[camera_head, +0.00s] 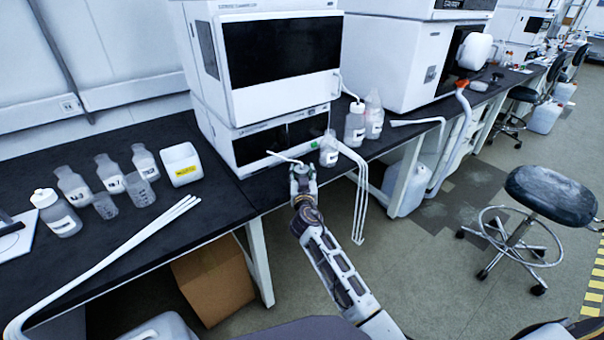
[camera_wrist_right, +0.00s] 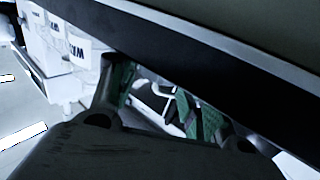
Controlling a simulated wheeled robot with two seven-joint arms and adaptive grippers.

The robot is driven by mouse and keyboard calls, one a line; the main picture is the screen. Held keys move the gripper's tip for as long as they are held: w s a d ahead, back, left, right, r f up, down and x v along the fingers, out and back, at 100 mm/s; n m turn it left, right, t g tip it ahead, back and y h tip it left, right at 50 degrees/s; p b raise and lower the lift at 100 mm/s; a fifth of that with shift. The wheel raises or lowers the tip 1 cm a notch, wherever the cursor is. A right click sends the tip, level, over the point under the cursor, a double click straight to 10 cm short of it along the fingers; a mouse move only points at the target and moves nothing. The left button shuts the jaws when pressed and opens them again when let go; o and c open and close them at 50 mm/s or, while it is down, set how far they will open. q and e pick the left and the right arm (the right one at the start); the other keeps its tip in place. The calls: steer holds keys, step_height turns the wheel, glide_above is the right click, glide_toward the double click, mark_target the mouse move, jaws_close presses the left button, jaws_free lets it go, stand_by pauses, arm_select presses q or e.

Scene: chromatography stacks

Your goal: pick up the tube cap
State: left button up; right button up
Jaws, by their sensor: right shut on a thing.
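My right gripper (camera_head: 302,171) is at the front edge of the black bench, below the lower white instrument. It is shut on the tube cap, which is mostly hidden between the fingers. A thin white tube (camera_head: 284,157) runs from the gripper to the left over the bench. In the right wrist view, the greenish fingers of my right gripper (camera_wrist_right: 163,98) show with pale, blurred shapes between them; the cap's outline cannot be made out there. My left gripper is not in view.
A small clear bottle (camera_head: 329,150) stands just right of my right gripper. White tubes (camera_head: 359,200) hang over the bench edge. The stacked instrument (camera_head: 272,95) rises behind. Several bottles and a white box (camera_head: 181,165) stand at left. A stool (camera_head: 551,196) is at right.

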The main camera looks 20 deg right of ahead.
mark_target(302, 173)
steer(key=shift+r, duration=0.8)
step_height(302, 173, up, 6)
steer(key=shift+f+p, duration=0.15)
steer(key=shift+p, duration=1)
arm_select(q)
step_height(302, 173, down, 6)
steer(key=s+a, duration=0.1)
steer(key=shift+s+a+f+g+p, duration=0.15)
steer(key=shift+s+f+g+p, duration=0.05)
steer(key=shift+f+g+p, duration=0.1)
arm_select(e)
steer(key=shift+r, duration=1.3)
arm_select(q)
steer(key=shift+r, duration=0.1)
arm_select(e)
steer(key=shift+f, duration=0.1)
